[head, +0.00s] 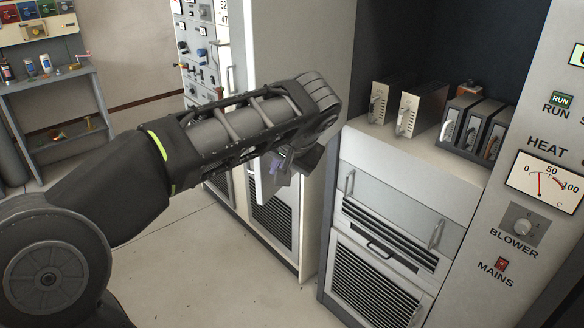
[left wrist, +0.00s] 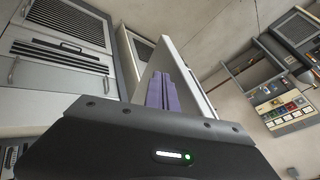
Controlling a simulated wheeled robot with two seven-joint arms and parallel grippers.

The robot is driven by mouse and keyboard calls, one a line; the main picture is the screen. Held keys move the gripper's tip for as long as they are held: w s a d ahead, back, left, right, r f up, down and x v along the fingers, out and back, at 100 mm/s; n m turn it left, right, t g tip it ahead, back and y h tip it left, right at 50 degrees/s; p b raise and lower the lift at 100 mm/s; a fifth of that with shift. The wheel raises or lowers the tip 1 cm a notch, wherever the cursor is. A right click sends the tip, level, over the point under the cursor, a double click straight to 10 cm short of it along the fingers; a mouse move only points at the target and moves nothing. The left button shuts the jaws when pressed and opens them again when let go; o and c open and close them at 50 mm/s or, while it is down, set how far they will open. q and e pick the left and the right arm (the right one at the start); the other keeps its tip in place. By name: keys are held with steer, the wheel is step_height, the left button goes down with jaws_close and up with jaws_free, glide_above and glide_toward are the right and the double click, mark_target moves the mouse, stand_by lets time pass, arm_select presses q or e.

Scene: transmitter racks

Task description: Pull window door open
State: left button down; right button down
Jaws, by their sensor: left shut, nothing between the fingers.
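A pale door panel (head: 263,184) stands out at an angle from the tall cabinet in the middle of the head view, partly hidden behind my forearm and gripper. In the left wrist view the panel (left wrist: 205,91) shows nearly edge-on, with a light rim. I cannot make out its glass. My left gripper (head: 282,166) is beside this panel, its purple fingers closed together and empty. In the left wrist view the fingers (left wrist: 171,94) lie in front of the panel's face; I cannot tell whether they touch it. My right gripper is not in view.
A lower cabinet (head: 407,194) with handles and louvred vents stands to the right, with several metal modules on top. A panel with a heat meter (head: 543,184) is at far right. A grey bench (head: 50,113) stands at far left. The floor (head: 205,262) between is clear.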

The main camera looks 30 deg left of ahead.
arm_select(q)
steer(key=shift+a, duration=0.55)
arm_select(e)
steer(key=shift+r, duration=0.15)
